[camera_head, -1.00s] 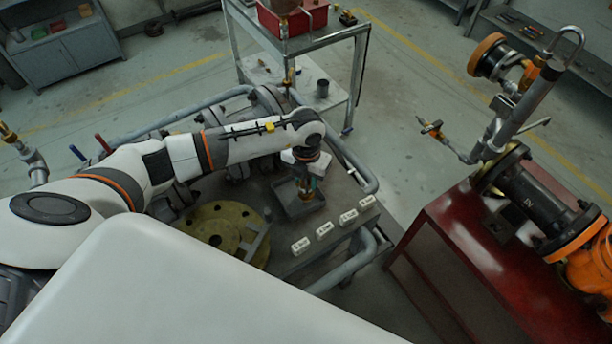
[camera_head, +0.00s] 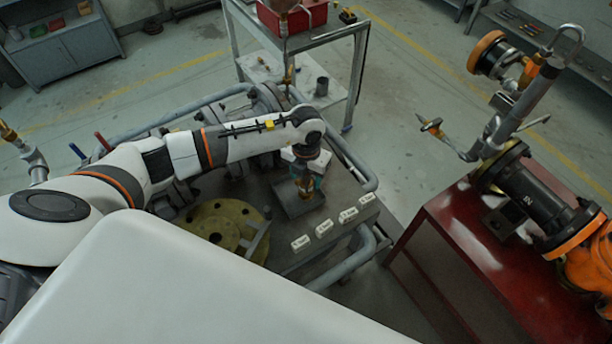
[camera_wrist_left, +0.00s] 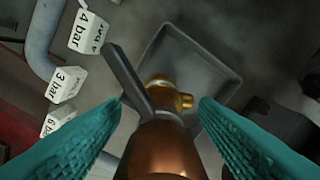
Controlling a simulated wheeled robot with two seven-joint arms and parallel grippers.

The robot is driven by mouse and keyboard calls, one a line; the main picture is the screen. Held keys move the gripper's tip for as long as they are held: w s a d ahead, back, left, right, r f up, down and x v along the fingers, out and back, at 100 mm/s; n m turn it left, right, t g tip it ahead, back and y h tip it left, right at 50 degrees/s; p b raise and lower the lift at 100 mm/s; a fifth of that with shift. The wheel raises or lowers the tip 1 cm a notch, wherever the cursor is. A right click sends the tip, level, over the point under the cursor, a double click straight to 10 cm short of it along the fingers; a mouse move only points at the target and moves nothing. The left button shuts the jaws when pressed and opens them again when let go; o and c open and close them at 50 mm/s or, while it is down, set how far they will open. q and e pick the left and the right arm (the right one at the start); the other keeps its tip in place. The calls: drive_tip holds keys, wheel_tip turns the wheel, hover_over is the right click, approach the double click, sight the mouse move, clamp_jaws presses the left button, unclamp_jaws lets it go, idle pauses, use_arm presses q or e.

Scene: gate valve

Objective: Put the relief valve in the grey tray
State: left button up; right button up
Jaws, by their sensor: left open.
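The relief valve (camera_head: 305,187), brass with a copper-coloured body, is upright at the grey tray (camera_head: 283,204) on the workbench. In the left wrist view the valve (camera_wrist_left: 165,135) points its copper end at the camera, with a dark lever to the upper left. Its brass part overlaps the near part of the tray (camera_wrist_left: 205,38); its contact with the tray floor is hidden. My left gripper (camera_head: 306,178) is around the valve from above. In the left wrist view its teal fingers (camera_wrist_left: 160,118) are open, one each side, with gaps to the valve. My right gripper is out of view.
Several white pressure labels (camera_head: 324,229) line the bench's front edge. A yellow flange (camera_head: 212,228) lies left of the tray, and grey pipe rails (camera_head: 350,165) border the bench. A red cabinet (camera_head: 450,245) with a pipe assembly (camera_head: 535,200) stands right; a trolley (camera_head: 335,50) stands behind.

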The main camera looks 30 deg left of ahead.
use_arm(q)
wheel_tip(320, 180, up, 10)
drive_tip(key=shift+f+b, duration=0.1)
drive_tip(key=shift+b, duration=0.95)
drive_tip(key=shift+r, duration=0.8)
drive_tip(key=shift+a, duration=0.1)
